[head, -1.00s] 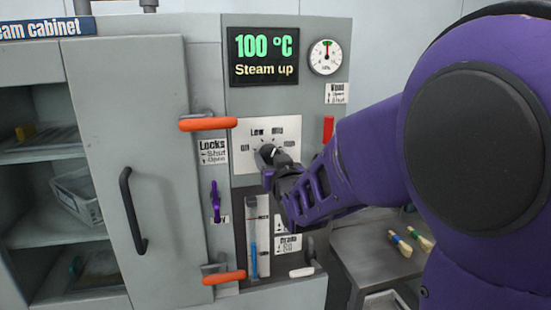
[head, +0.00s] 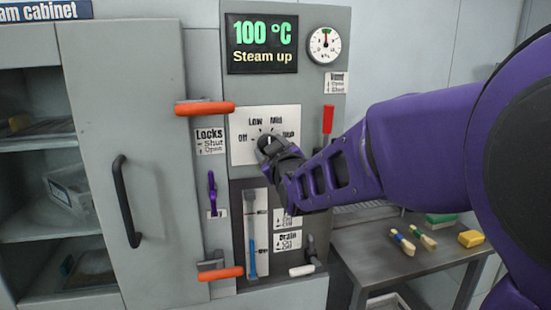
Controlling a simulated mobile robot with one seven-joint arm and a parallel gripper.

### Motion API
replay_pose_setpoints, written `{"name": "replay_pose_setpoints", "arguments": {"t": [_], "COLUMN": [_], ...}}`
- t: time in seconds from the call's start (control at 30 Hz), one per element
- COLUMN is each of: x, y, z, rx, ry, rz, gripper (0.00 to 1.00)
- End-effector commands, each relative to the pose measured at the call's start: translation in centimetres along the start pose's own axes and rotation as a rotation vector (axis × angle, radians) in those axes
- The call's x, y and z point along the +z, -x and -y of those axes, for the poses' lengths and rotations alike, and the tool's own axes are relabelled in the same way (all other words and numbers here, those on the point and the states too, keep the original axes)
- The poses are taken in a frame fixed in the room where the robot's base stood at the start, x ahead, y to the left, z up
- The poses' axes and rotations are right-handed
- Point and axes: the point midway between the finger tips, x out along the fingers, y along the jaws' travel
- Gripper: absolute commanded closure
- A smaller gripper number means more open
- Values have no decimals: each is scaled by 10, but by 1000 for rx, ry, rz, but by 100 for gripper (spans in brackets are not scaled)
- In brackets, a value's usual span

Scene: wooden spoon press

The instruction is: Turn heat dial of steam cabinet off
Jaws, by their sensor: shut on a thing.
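The steam cabinet (head: 120,90) fills the left and middle of the head view, with its grey door standing at the left. The heat dial (head: 264,142) is a dark knob on a white plate (head: 242,118) marked Off, Low, Mid and a further word partly covered. My gripper (head: 268,148) is shut on the dial, reaching in from the right. The fingers hide most of the knob, so I cannot clearly tell which mark it points at. The display (head: 262,44) above reads 100 °C and "Steam up".
Orange lock handles (head: 205,108) and a purple lever (head: 212,190) are left of the dial. A red handle (head: 328,119) and pressure gauge (head: 325,45) are right of it. A sight glass (head: 252,238) is below. A metal table (head: 375,265) with brushes stands lower right.

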Motion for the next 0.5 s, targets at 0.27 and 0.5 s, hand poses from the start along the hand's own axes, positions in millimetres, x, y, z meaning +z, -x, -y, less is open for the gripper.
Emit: {"name": "replay_pose_setpoints", "arguments": {"t": [0.27,0.5], "x": [1,-1], "y": [0,0], "z": [-1,-2], "rx": [5,4], "ry": [261,489], "rz": [-3,-2], "gripper": [96,96]}}
